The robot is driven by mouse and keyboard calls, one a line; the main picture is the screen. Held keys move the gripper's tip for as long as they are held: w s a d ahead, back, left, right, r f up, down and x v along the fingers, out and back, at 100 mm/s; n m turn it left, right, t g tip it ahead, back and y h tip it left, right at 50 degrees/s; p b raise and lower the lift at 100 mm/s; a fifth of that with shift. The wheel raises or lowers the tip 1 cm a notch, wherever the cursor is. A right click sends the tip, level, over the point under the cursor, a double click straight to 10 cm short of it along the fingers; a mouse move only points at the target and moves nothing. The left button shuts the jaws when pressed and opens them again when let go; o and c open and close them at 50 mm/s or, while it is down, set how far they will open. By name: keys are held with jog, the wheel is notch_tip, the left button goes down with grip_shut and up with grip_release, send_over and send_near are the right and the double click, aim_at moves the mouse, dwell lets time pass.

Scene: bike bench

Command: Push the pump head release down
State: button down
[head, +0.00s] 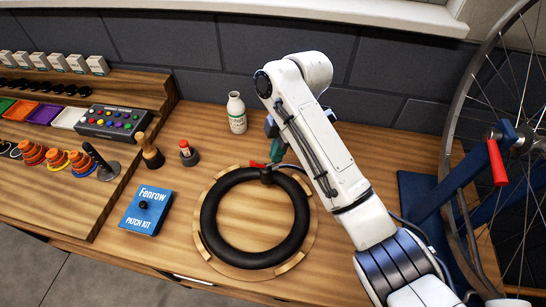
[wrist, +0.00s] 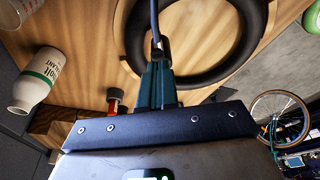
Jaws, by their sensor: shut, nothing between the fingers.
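A black tyre (head: 212,235) lies flat on a round wooden board (head: 311,232). The dark pump head (head: 266,176) sits at the tyre's far edge, with its red release lever (head: 256,165) sticking out to the left. My gripper (head: 273,150) has teal fingers, shut and empty, just above the pump head and beside the lever. In the wrist view the shut fingers (wrist: 157,68) point at the dark pump head (wrist: 158,46), with a bluish hose above it. The lever does not show clearly there, and I cannot tell whether the fingers touch it.
A white sealant bottle (head: 236,113) stands behind the tyre. A red-capped item (head: 187,152) and a blue patch kit (head: 145,211) are to the left. A blue wheel stand (head: 425,200) with a red handle (head: 497,163) is at the right.

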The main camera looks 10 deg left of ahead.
jog(key=shift+f, duration=0.6)
jog(key=shift+w+d+r, duration=0.1)
jog(key=shift+d+r, duration=0.1)
jog(key=shift+r, duration=0.1)
jog(key=shift+w+d+r+p, duration=0.2)
jog(key=shift+w+d+p, duration=0.1)
jog(key=shift+d, duration=0.25)
jog(key=shift+w+d+r+p, duration=0.15)
jog(key=shift+w+d, duration=0.15)
jog(key=shift+d, duration=0.25)
jog(key=shift+r, duration=0.15)
jog(key=p+v, duration=0.1)
jog(key=v, duration=0.9)
jog(key=shift+r+p, duration=0.2)
jog(key=shift+p, duration=0.2)
jog(key=shift+d, duration=0.1)
